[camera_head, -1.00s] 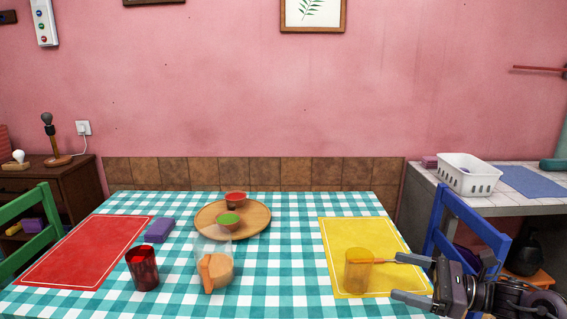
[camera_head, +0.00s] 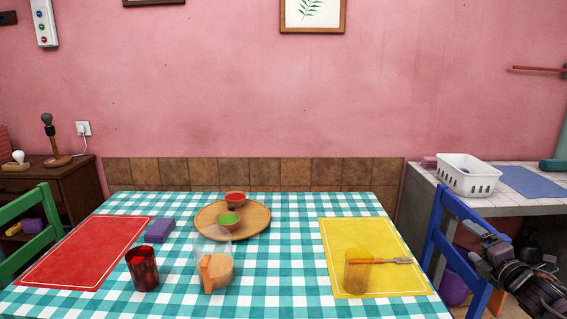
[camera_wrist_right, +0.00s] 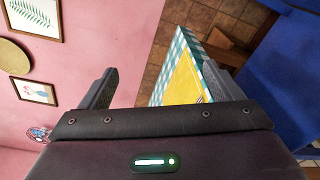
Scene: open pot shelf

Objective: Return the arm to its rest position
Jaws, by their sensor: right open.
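My right gripper (camera_head: 487,236) is at the right edge in the head view, beside the blue chair (camera_head: 437,237) and off the table. In the right wrist view its two fingers (camera_wrist_right: 155,90) stand wide apart with nothing between them. A yellow cup (camera_head: 357,273) stands upright on the yellow placemat (camera_head: 340,232). A fork-like utensil (camera_head: 395,261) shows at the cup and points right over the mat. My left gripper is not in view.
The checkered table (camera_head: 290,270) carries a red placemat (camera_head: 85,250), a red glass (camera_head: 143,270), a clear jug (camera_head: 217,268) and a round wooden tray (camera_head: 258,218) with two bowls. A white basket (camera_head: 468,178) stands on the right counter.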

